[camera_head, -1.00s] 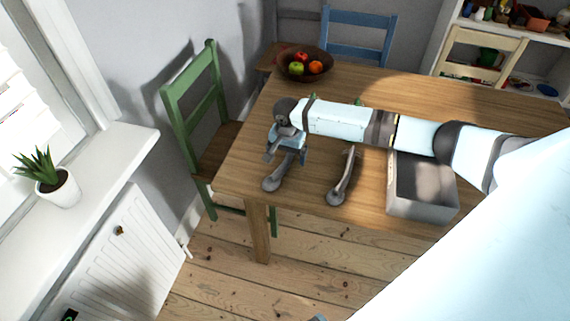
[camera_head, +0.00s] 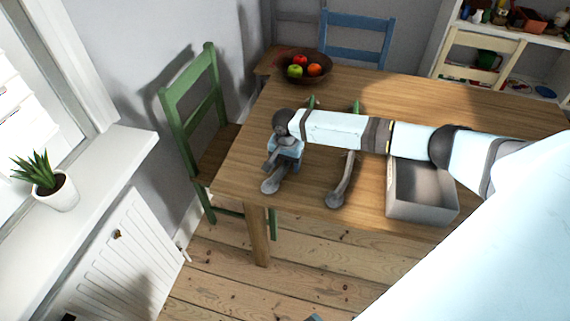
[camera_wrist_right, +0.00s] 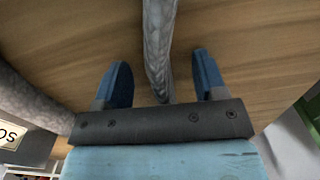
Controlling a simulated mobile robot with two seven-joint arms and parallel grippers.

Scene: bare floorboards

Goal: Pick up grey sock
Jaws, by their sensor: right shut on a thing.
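One grey sock (camera_head: 271,184) lies near the left end of the wooden table, partly hidden by my right gripper (camera_head: 284,160). My left gripper cannot be made out.
A grey open box (camera_head: 421,208) stands on the wooden table (camera_head: 235,170), right of the second sock. A fruit bowl (camera_head: 304,72) is at the back. A green chair (camera_head: 190,100) stands left, a blue chair (camera_head: 355,42) behind. Two small green tips show behind my forearm.

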